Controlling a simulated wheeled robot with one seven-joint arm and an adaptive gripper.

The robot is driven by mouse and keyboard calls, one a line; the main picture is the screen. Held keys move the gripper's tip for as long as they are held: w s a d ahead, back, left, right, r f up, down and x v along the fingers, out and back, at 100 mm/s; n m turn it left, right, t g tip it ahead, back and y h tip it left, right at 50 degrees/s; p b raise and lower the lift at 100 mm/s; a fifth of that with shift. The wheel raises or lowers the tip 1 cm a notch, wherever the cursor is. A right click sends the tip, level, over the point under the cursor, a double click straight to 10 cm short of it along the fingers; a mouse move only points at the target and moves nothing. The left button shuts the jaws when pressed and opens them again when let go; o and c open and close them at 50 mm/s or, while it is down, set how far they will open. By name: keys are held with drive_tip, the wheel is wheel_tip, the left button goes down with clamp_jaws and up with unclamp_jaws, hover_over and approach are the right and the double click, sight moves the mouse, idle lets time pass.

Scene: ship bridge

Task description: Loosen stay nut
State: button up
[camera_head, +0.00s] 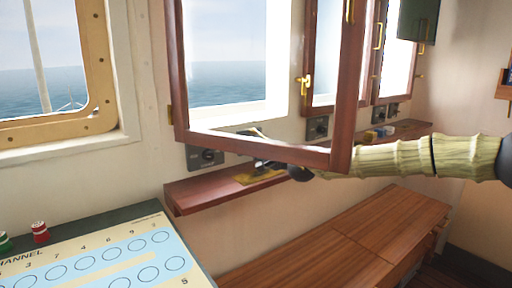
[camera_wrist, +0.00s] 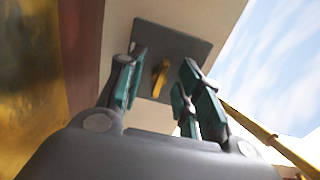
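In the wrist view a small yellow piece (camera_wrist: 160,79), possibly the stay nut, stands out from a dark grey square plate (camera_wrist: 181,47). My gripper (camera_wrist: 160,68) is open, with its dark green fingers on either side of the yellow piece and a visible gap to each. Contact with the plate cannot be told. In the head view my gripper (camera_head: 268,164) is at the lower edge of the open wooden window frame (camera_head: 352,95), above the shelf. It is small and partly hidden by that frame, so the nut cannot be made out there.
A wooden shelf (camera_head: 205,190) runs under the windows, with a yellow item (camera_head: 258,177) on it near my gripper. A wooden bench (camera_head: 345,235) lies below. A chart-like console (camera_head: 115,262) fills the lower left. A yellow rod (camera_wrist: 250,122) passes right of my fingers.

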drive_tip(key=v, duration=1.1)
drive_tip(key=shift+s+d, duration=0.15)
drive_tip(key=shift+s, duration=0.1)
